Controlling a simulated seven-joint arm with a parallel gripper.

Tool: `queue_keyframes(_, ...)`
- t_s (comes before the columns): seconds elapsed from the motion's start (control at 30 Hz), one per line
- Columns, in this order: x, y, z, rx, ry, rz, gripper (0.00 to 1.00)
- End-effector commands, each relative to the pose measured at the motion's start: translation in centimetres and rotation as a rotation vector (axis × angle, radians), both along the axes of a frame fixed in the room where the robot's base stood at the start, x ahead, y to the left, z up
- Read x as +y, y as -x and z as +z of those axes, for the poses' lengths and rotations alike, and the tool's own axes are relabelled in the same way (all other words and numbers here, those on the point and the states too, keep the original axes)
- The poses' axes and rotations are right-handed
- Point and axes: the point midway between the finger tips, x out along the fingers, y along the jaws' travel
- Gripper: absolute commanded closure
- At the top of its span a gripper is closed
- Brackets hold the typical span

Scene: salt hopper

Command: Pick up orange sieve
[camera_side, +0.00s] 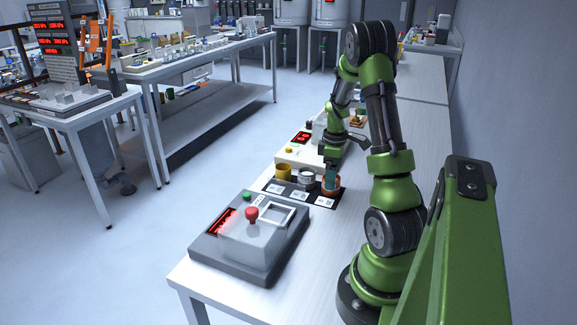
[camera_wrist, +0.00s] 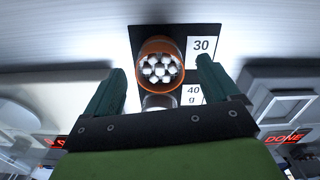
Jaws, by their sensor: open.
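The orange sieve (camera_wrist: 142,68) is round and sits at the top of the black mat in the wrist view, beside the label "30". White spots show inside its rim; I cannot tell if they are holes or pieces. In the side view the orange sieve (camera_side: 331,188) stands at the right end of the mat. My gripper (camera_wrist: 161,68) is open, with one teal finger on each side of the sieve and a gap to each. In the side view my gripper (camera_side: 331,174) is low at the sieve and partly covers it.
A grey sieve (camera_side: 306,179) stands close beside the orange one, and a yellow one (camera_side: 284,172) is beyond it. All stand on the black labelled mat (camera_side: 272,187). A dark grey device (camera_side: 248,240) with a red knob is in front; a pale device (camera_side: 300,158) is behind.

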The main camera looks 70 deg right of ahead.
Motion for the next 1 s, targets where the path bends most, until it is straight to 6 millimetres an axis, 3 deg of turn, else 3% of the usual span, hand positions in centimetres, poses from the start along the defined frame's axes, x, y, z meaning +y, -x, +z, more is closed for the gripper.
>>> queue_keyframes(0.13, 0.0, 0.0, -1.7, 0.001, -0.002, -0.001, 0.11)
queue_keyframes(0.4, -0.1, 0.0, -2.0, -0.001, 0.002, -0.001, 0.11)
queue_keyframes(0.8, -0.1, 0.0, -2.0, -0.001, 0.002, 0.0, 0.71)
queue_keyframes(1.0, -0.1, -0.1, -2.0, -0.001, 0.002, 0.0, 0.73)
